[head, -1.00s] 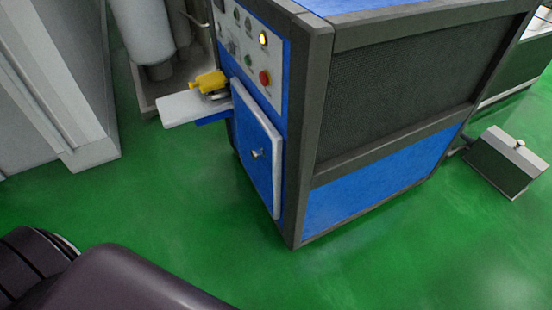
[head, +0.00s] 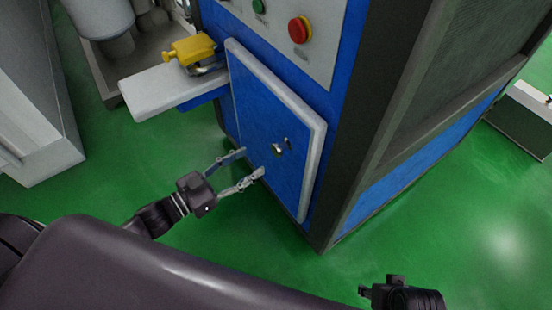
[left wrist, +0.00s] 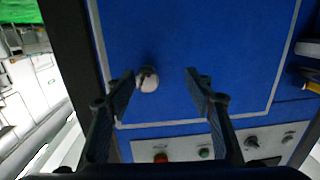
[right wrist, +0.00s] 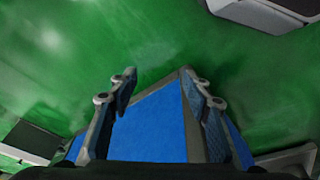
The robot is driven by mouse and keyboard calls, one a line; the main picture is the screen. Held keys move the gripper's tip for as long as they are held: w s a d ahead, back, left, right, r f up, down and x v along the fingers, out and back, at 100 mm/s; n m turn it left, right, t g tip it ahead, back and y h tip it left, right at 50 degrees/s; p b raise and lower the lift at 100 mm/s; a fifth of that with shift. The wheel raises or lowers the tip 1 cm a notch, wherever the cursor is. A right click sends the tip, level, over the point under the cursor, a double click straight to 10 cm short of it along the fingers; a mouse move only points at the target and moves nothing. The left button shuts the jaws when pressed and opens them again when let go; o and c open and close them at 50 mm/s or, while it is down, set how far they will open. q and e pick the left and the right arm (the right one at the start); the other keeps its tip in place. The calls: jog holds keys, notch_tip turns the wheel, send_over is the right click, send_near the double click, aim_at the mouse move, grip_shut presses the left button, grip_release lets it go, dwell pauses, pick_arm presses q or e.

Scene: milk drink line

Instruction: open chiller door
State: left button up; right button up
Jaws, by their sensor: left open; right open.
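The chiller door (head: 262,110) is a blue panel with a pale rim on the front of the blue and dark grey cabinet (head: 345,110). It looks closed. Its small round metal knob (head: 277,150) is near the door's right side. My left gripper (head: 254,162) is open and empty in front of the door, left of and a little below the knob in the head view. In the left wrist view the knob (left wrist: 147,79) appears near the left finger, with the door filling the middle. My right gripper (right wrist: 160,88) is open and empty, with part of the blue cabinet showing between its fingers.
A pale shelf (head: 160,92) with a yellow fitting (head: 188,50) juts out left of the door. A red button (head: 299,30) and a green button (head: 258,6) sit above it. A grey cabinet (head: 35,110) stands at the left. Green floor is clear in front.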

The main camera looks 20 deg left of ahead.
aim_at(276, 150)
pick_arm(q)
jog(key=shift+m+h, duration=0.4)
jog(key=shift+h, duration=0.2)
jog(key=shift+w+d+r+b, duration=0.25)
jog(key=shift+w+d+r, duration=0.15)
jog(key=shift+w+d, duration=0.6)
jog(key=shift+w+d+r+b, duration=0.2)
jog(key=shift+w+d+r, duration=0.15)
jog(key=shift+w+d, duration=0.7)
jog(key=shift+w+d+r+b, duration=0.35)
jog(key=shift+w+d, duration=0.3)
jog(key=shift+d, duration=0.65)
pick_arm(e)
jog(key=v, duration=0.5)
jog(key=shift+w+d+r, duration=0.1)
jog(key=shift+w+r, duration=0.15)
jog(key=shift+w, duration=0.1)
pick_arm(q)
grip_shut()
